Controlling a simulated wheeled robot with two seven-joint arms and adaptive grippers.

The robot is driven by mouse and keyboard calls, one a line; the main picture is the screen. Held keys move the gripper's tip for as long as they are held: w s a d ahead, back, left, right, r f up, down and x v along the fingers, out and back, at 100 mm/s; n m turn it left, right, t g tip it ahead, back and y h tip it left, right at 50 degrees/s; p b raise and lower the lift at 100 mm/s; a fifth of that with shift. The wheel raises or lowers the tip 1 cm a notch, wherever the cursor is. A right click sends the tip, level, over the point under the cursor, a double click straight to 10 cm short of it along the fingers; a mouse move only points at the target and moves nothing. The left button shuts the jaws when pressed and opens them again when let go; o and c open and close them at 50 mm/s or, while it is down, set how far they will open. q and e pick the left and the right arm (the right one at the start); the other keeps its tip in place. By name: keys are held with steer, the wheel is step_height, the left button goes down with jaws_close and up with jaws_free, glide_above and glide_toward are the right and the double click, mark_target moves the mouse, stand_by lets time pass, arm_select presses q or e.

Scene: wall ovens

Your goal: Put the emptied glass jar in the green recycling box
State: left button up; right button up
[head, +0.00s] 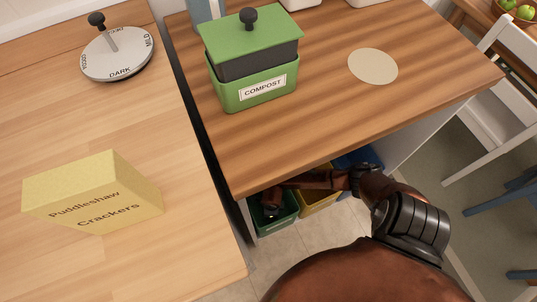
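The green recycling box (284,219) stands on the floor under the right-hand wooden counter, partly hidden by the counter edge and my arm. My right arm comes in from the lower right and reaches under the counter. My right gripper (271,211) is at the green box's opening, small and dark. I cannot tell whether its fingers are open or shut. The glass jar is not visible, neither in the gripper nor in the box. My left gripper is not in view.
A yellow box (319,203) and a blue box (360,158) stand beside the green one. On the counter (330,115) are a green compost bin (252,66) and a round pale disc (373,66). A cracker box (92,192) and a dial (117,54) are on the left counter.

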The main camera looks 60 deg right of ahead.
steer(key=shift+r, duration=0.1)
steer(key=o, duration=0.9)
steer(key=shift+f, duration=0.25)
steer(key=o, duration=0.5)
